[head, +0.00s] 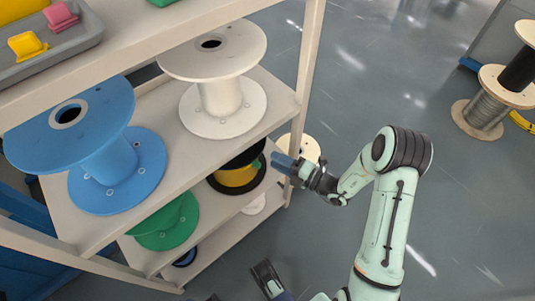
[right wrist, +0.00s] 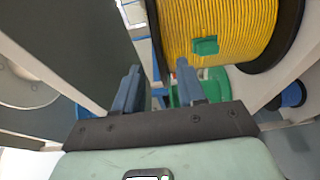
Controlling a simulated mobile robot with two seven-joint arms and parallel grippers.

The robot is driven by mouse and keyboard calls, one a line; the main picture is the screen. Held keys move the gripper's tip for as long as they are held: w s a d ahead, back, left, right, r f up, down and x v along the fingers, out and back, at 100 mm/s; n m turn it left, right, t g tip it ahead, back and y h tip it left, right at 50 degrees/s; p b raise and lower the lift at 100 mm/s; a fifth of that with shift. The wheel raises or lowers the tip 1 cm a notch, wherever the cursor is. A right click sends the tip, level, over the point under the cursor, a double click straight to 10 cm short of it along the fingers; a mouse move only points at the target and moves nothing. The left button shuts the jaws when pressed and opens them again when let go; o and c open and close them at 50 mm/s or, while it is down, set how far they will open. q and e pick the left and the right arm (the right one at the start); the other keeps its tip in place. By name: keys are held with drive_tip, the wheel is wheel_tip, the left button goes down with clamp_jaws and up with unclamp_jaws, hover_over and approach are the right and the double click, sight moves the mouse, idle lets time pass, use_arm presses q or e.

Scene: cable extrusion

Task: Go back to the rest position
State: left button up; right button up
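My right gripper (head: 283,163) is in the middle of the head view, beside the shelf's right post and pointing left toward the lower shelves. In the right wrist view its two blue fingers (right wrist: 158,68) stand apart with nothing between them, so it is open and empty. A spool wound with yellow cable (right wrist: 222,30) is beyond the fingertips; it also shows on the middle shelf in the head view (head: 238,176). A dark piece (head: 266,277) at the bottom edge of the head view may be part of my left gripper; it is mostly cut off.
The shelf rack (head: 300,75) fills the left, holding a blue spool (head: 112,160), a white spool (head: 220,97), a green spool (head: 170,225) and a grey tray (head: 60,57). Other spools (head: 484,110) stand at the far right. The floor (head: 365,70) between is clear.

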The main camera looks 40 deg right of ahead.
use_arm(q)
drive_tip(key=shift+s+d+r+p, duration=0.1)
drive_tip(key=shift+d+r+p, duration=0.25)
drive_tip(key=shift+r, duration=0.25)
drive_tip(key=shift+s+d+r+p, duration=0.1)
drive_tip(key=shift+d+r+p, duration=0.1)
drive_tip(key=shift+r+p, duration=0.3)
use_arm(e)
drive_tip(key=v, duration=0.7)
drive_tip(key=shift+s+d, duration=0.2)
drive_tip(key=shift+s, duration=0.2)
use_arm(q)
drive_tip(key=shift+r, duration=0.1)
use_arm(e)
drive_tip(key=shift+a, duration=0.1)
